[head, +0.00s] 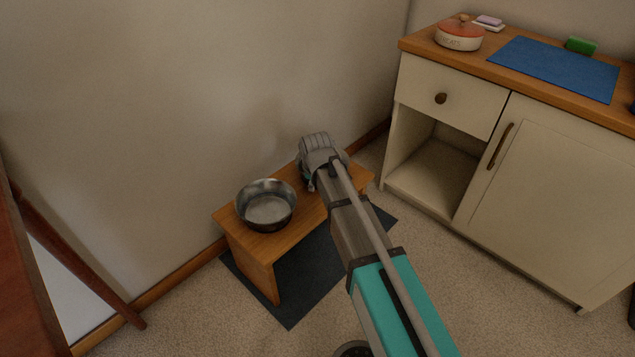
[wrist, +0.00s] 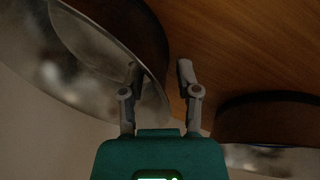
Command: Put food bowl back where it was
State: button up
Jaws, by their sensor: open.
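A shiny metal bowl (head: 266,207) sits upright on the left part of a small wooden bench (head: 262,247) in the head view. My arm covers the bench's right part, and my fingertips are hidden there. In the wrist view my gripper (wrist: 160,69) is open. One metal bowl (wrist: 85,65) fills the upper left, and my left finger overlaps it. My right finger shows against the wood. Part of a second metal bowl (wrist: 262,160) shows at the lower right. I cannot tell which of them is the food bowl, nor whether a finger touches metal.
A dark mat (head: 300,288) lies under the bench. A cream cabinet (head: 545,190) stands at the right with a red-lidded pot (head: 459,37), a blue mat (head: 556,67) and a green sponge (head: 580,45) on top. The wall is close behind the bench. The carpet in front is clear.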

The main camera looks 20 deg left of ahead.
jog(key=shift+r, duration=0.1)
jog(key=p+v, duration=1.1)
jog(key=shift+r, duration=0.35)
jog(key=shift+s, duration=0.1)
dwell(1.0)
jog(key=shift+d, duration=0.1)
jog(key=w+d+m+g+h, duration=0.15)
jog(key=d+m, duration=0.75)
jog(key=d, duration=1.5)
jog(key=s+d+m+g, duration=0.1)
jog(key=s+d+m, duration=0.3)
jog(key=d, duration=0.5)
jog(key=s+d+m+g, duration=0.1)
jog(key=s+d+m, duration=0.3)
jog(key=d, duration=0.5)
jog(key=shift+d+f+m, duration=0.35)
jog(key=shift+f+m, duration=0.15)
jog(key=shift+m, duration=0.1)
